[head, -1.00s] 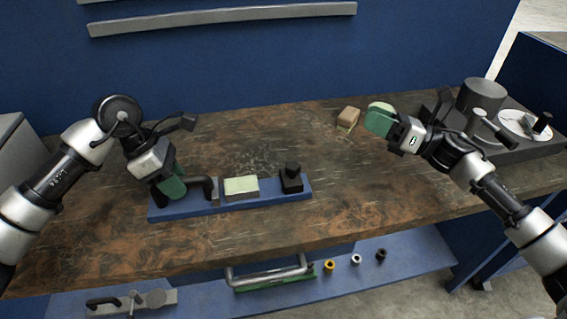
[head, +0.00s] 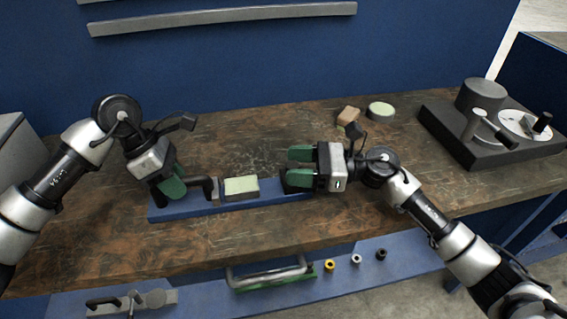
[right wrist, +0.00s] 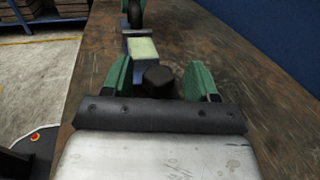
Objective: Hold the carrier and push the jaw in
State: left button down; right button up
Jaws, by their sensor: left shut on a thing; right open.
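The carrier is a long blue bar (head: 168,213) on the wooden bench, with a black handle at its left end and a grey block with a pale green top (head: 241,187) at its middle. My left gripper (head: 180,188) is shut on the black handle (head: 207,185). The black jaw with its knob (right wrist: 159,82) is at the bar's right end. My right gripper (head: 300,167) is open there, and in the right wrist view the knob is between its green fingers (right wrist: 159,75). In the head view that gripper mostly hides the jaw.
A tan block (head: 348,116) and a round green-topped piece (head: 381,111) lie farther back. A dark machine base with a cylinder (head: 480,96) stands at the back right. A lower blue shelf (head: 410,262) in front holds a green-based handle (head: 272,279) and several small rings.

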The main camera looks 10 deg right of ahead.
jog(key=shift+x, duration=1.45)
jog(key=shift+c, duration=0.2)
